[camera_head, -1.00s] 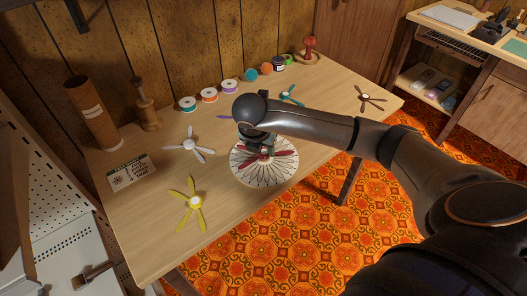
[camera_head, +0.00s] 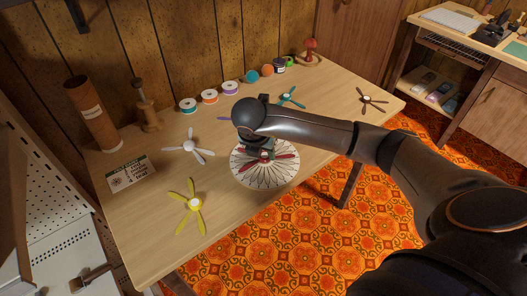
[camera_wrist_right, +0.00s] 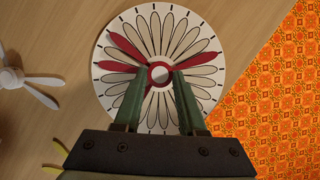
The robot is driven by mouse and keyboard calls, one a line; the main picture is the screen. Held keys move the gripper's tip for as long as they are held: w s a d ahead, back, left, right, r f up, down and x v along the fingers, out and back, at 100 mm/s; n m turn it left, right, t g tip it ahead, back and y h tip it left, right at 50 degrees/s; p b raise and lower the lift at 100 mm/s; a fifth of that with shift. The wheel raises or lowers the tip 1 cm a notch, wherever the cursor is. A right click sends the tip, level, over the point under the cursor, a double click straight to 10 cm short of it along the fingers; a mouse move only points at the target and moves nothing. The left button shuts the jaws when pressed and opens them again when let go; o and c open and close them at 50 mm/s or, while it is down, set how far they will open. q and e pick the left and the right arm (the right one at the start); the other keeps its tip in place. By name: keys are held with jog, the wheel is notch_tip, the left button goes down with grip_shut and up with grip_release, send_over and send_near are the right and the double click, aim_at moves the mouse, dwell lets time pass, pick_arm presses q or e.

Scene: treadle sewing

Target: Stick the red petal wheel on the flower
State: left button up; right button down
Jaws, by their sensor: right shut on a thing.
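The flower (camera_head: 245,177) is a round white disc with outlined petals, lying on the table near its front edge. It also shows in the right wrist view (camera_wrist_right: 150,28). The red petal wheel (camera_wrist_right: 117,66) has a ring-shaped hub and red petals, and it lies over the middle of the disc. It shows in the head view too (camera_head: 284,156). My right gripper (camera_wrist_right: 160,77) is shut on the hub of the wheel, fingers pointing down over the disc's centre. I cannot tell whether the wheel touches the disc. Some petals are hidden behind the fingers. My left gripper is out of view.
On the table (camera_head: 150,240) lie a white wheel (camera_head: 189,146), a yellow wheel (camera_head: 191,203), a teal wheel (camera_head: 292,97) and a brown wheel (camera_head: 371,100). A printed card (camera_head: 128,174) lies at the left. Spools (camera_head: 209,97) line the back. The front left tabletop is clear.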

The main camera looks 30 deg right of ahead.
jog(key=shift+f, duration=0.1)
jog(key=shift+c, duration=2)
grip_release()
